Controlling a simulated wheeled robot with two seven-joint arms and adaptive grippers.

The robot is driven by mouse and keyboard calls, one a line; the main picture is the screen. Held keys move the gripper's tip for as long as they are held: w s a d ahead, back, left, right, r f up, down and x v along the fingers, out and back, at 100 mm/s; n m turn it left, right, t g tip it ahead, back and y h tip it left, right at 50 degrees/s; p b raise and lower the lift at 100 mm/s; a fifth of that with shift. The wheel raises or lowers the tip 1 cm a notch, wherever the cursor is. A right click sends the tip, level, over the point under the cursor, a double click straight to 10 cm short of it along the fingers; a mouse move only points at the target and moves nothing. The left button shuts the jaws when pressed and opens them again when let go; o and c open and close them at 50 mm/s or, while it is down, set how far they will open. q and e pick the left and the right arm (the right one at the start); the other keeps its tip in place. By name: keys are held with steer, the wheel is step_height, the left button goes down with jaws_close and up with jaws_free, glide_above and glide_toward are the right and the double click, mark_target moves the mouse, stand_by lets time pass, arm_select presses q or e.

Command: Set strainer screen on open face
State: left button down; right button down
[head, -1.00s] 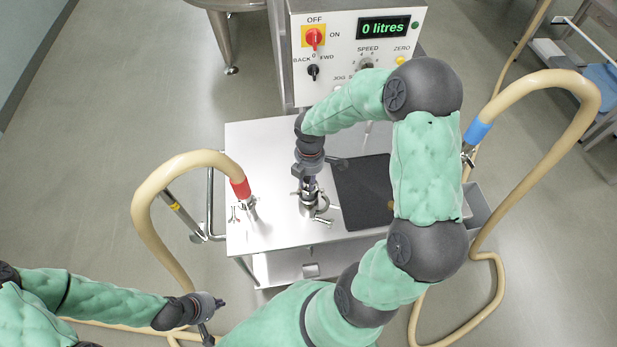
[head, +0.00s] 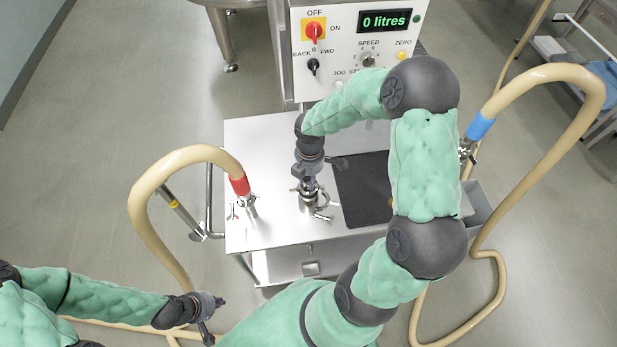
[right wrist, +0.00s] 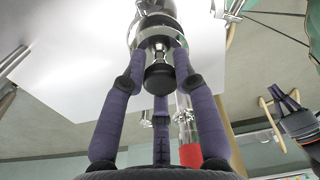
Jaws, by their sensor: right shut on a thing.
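My right gripper (head: 308,184) is over a steel fitting (head: 309,201) standing upright on the steel trolley top. In the right wrist view its purple fingers (right wrist: 160,72) close around a black-ended knob on a steel stem (right wrist: 158,76). I take this to be the strainer screen's handle. The stem goes up to the round steel fitting (right wrist: 150,20). The mesh of the screen is hidden, so I cannot tell whether it is seated on the open face. My left gripper (head: 212,320) is low at the left, away from the trolley, its finger opening unclear.
A loose clamp (head: 323,217) is beside the fitting. A red-banded hose (head: 190,155) ends at the trolley's left, a blue-banded hose (head: 540,75) at its right. A dark mat (head: 358,190) lies right of the fitting. The control panel (head: 350,50) stands behind.

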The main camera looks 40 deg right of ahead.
steer(key=shift+f+b, duration=0.85)
steer(key=shift+f, duration=0.4)
steer(key=c, duration=0.9)
jaws_free()
steer(key=r, duration=1.2)
steer(key=shift+d, duration=0.2)
